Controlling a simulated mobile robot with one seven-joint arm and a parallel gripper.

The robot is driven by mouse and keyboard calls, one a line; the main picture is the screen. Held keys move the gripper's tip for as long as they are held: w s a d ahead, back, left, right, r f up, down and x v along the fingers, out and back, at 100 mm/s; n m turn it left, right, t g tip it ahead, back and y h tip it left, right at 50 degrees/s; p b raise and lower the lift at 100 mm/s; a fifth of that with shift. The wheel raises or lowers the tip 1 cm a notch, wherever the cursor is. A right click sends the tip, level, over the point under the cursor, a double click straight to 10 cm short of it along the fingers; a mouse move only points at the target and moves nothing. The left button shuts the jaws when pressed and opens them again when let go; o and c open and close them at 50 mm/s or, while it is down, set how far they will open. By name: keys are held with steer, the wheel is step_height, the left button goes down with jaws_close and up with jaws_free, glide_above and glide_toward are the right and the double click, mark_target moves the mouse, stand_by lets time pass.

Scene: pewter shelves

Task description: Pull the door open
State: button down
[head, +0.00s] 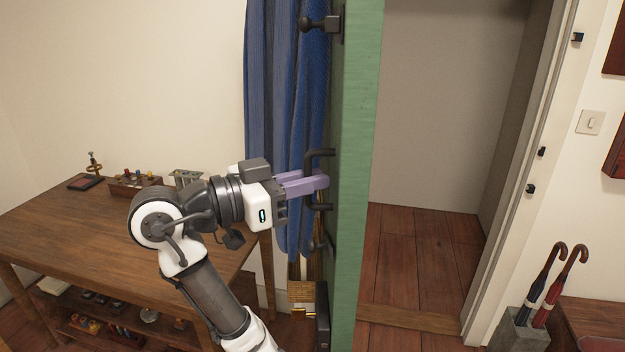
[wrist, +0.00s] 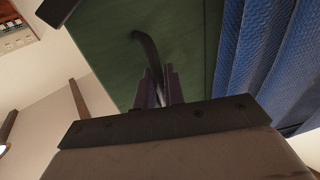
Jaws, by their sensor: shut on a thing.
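The green door (head: 355,180) stands swung open in the head view, seen nearly edge-on, with the doorway clear to its right. A dark bar handle (head: 318,154) sits on its left face. My gripper (head: 322,183) has purple fingers shut on the handle, coming from the left. In the wrist view the fingers (wrist: 159,88) close around the curved dark handle (wrist: 147,48), with the green door face (wrist: 110,60) behind it. The lower part of the handle is hidden by the fingers in the wrist view.
A wooden table (head: 60,225) with small items stands left, below my arm. A blue curtain (head: 270,90) hangs on the door's left side. Black hooks (head: 322,24) jut from the door. An umbrella stand (head: 518,332) is right of the frame (head: 510,200). Floor shows beyond the doorway.

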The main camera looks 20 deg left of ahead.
steer(key=shift+r, duration=0.1)
steer(key=c, duration=1.6)
jaws_free()
steer(key=shift+c, duration=0.2)
steer(key=shift+a, duration=0.1)
steer(key=b+v, duration=0.4)
steer(key=v, duration=0.9)
steer(key=shift+s+a, duration=0.2)
